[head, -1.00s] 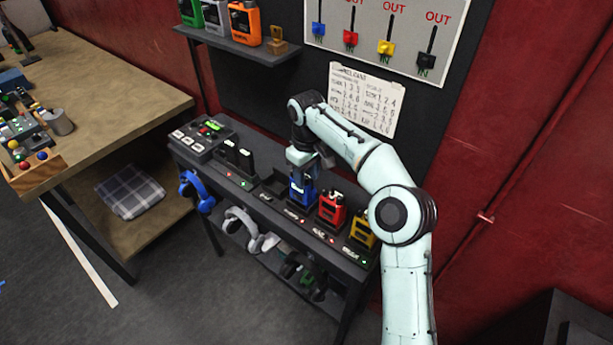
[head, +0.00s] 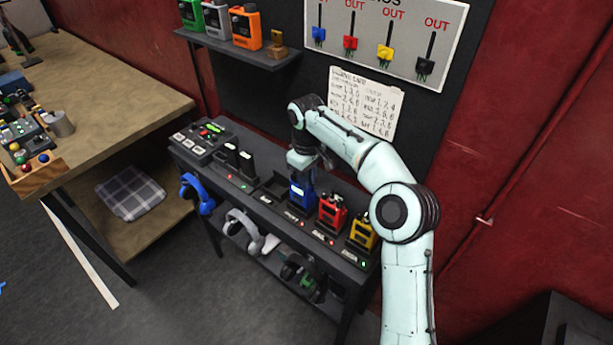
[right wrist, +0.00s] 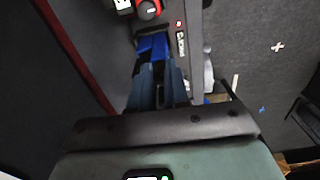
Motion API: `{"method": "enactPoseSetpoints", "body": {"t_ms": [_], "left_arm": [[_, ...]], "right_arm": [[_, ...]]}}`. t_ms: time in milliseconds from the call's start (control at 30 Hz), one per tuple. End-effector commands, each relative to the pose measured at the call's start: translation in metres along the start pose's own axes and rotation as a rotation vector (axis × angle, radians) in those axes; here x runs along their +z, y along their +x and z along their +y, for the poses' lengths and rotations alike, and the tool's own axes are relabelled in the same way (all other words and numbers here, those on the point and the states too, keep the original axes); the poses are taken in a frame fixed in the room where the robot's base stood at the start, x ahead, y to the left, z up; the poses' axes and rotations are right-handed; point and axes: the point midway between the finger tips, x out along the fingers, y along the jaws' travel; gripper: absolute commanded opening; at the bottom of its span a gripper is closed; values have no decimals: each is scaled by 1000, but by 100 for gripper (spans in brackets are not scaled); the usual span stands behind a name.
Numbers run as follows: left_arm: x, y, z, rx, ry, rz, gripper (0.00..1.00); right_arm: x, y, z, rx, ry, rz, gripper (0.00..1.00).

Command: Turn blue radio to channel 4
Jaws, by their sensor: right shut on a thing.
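The blue radio (head: 301,191) stands in a slot on the dark bench, left of the red radio (head: 332,209) and the yellow radio (head: 362,233). A small pale display shows on its front, but I cannot read its channel. My right gripper (head: 302,168) points down on top of the blue radio and is shut on it. In the right wrist view the blue radio (right wrist: 152,44) shows just beyond the closed fingers (right wrist: 157,88). Which part lies between the fingers is hidden. My left gripper is not in view.
A paper sheet with numbers (head: 364,104) hangs on the wall behind. Above it is a board with coloured tags (head: 385,52).

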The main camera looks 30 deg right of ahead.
Motion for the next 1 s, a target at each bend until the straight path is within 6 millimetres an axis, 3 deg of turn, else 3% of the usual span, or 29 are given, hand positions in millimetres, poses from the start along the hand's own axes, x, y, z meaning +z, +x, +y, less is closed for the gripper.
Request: {"method": "enactPoseSetpoints", "body": {"t_ms": [67, 100, 167, 567, 800, 1000], "left_arm": [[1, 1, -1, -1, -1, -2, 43], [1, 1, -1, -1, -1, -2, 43], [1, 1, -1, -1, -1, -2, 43], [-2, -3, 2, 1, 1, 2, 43], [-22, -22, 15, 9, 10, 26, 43], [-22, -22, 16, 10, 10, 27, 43]], "right_arm": [[0, 1, 0, 1, 1, 4, 0], [0, 1, 0, 1, 1, 4, 29], [0, 1, 0, 1, 1, 4, 43], [-1, -9, 0, 2, 2, 4, 43], [-4, -62, 1, 5, 1, 12, 43], [-3, -100, 0, 2, 0, 8, 43]]}}
